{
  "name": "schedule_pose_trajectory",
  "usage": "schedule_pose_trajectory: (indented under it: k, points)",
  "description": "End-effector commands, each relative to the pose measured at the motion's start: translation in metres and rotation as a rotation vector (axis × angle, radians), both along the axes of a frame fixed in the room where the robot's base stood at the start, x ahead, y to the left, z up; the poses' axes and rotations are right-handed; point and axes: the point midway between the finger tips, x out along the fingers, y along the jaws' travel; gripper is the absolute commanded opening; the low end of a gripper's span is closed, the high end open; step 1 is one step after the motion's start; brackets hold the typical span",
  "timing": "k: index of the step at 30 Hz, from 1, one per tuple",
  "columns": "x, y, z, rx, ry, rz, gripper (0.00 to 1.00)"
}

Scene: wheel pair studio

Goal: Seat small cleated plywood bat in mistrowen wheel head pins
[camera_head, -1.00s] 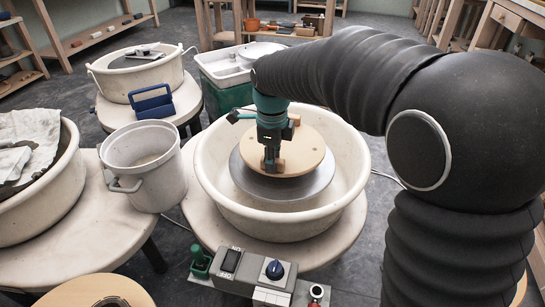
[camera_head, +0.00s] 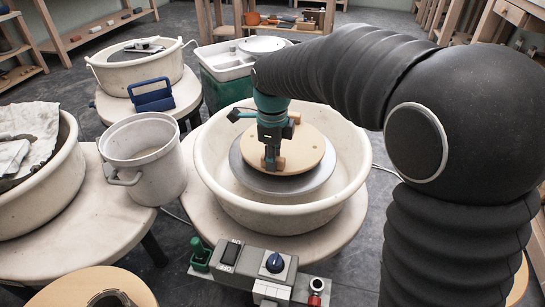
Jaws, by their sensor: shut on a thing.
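The small plywood bat (camera_head: 305,150) is a round, light-brown disc with a wooden cleat on its top. It lies over the grey metal wheel head (camera_head: 300,186) inside the cream splash pan (camera_head: 345,195). The bat looks about level. The pins are hidden beneath the bat, and I cannot tell whether it rests flat on the wheel head.
A control box (camera_head: 245,265) with a blue knob stands in front of the pan. A grey-white bucket (camera_head: 144,158) stands to the left. Another wheel pan (camera_head: 135,72) with a blue carrier (camera_head: 152,95) beside it is at the back left. A sink (camera_head: 228,62) stands behind.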

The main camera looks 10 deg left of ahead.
Motion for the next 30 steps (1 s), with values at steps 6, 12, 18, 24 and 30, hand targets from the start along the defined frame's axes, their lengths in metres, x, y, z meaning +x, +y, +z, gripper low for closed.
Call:
schedule_pose_trajectory:
  k: [6,12,18,24,30]
  points:
    - [0.0,0.0,0.001,0.001,-0.002,0.0,0.0]
    - [0.0,0.0,0.001,0.001,-0.002,0.0,0.0]
    - [0.0,0.0,-0.002,0.001,-0.002,0.0,0.0]
    - [0.001,0.0,-0.008,0.001,-0.002,0.0,0.0]
    - [0.0,0.0,-0.014,0.001,-0.002,0.0,0.0]
